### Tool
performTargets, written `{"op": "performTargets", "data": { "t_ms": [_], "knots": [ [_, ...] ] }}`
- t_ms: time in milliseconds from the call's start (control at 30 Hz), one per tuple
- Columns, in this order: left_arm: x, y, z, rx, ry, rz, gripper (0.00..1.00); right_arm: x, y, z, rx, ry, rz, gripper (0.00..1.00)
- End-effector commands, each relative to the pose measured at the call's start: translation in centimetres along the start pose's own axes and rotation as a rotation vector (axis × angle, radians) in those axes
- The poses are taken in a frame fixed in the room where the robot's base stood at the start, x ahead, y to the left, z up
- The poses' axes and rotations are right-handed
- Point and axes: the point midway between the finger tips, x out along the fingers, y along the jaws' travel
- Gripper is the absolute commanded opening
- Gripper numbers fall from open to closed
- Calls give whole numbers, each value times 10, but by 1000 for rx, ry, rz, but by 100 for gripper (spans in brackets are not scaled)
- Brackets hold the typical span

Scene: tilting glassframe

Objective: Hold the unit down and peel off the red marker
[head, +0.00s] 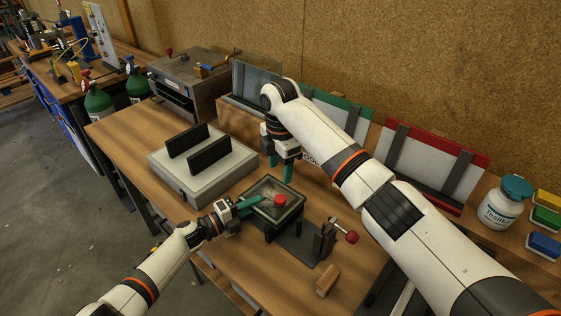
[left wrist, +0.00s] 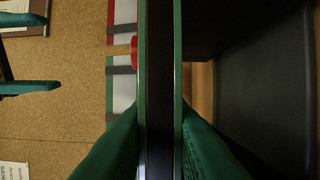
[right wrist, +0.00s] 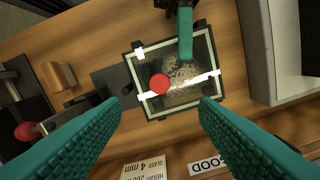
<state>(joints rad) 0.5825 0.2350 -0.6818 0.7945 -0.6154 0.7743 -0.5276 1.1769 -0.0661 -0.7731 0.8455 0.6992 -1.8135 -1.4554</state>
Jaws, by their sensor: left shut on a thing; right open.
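The unit (head: 262,208) is a dark square frame with a glass pane, on a black stand on the bench. The red marker (head: 280,199) is a round red disc on its glass. In the right wrist view the red marker (right wrist: 160,83) sits near one side of the framed unit (right wrist: 197,98). My left gripper (head: 243,203) is shut on the unit's edge; in the left wrist view its fingers (left wrist: 160,130) clasp the frame edge-on. My right gripper (head: 280,171) is open and empty, fingers pointing down above and behind the unit. In the right wrist view its fingers (right wrist: 160,125) are spread apart.
A grey box with two black uprights (head: 200,165) stands left of the unit. A red-knobbed clamp (head: 345,233) and wooden block (head: 327,281) are at the right front. Framed panels (head: 432,160) line the back, and a white jar (head: 503,205) stands right.

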Motion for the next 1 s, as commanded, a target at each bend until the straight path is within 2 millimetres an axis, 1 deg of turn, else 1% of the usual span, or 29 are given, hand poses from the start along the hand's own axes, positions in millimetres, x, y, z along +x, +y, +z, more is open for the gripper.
{"op": "performTargets", "data": {
  "t_ms": [33,300,500,700,967,1000],
  "knots": [
    [0,-1,0,-1,1,-2,0,9,1,0,0,-1,3,55],
    [0,-1,0,-1,1,-2,0,62,1,1,1,-3,3,55],
    [-1,-1,0,-1,1,-2,0,91,1,1,1,-4,3,55],
    [-1,-1,0,-1,1,-2,0,104,0,0,1,-4,1,55],
    [-1,-1,0,-1,1,-3,0,105,0,1,0,-4,-1,55],
    [-1,-1,0,-1,1,-3,0,105,0,1,0,-4,-1,53]
  ]
}}
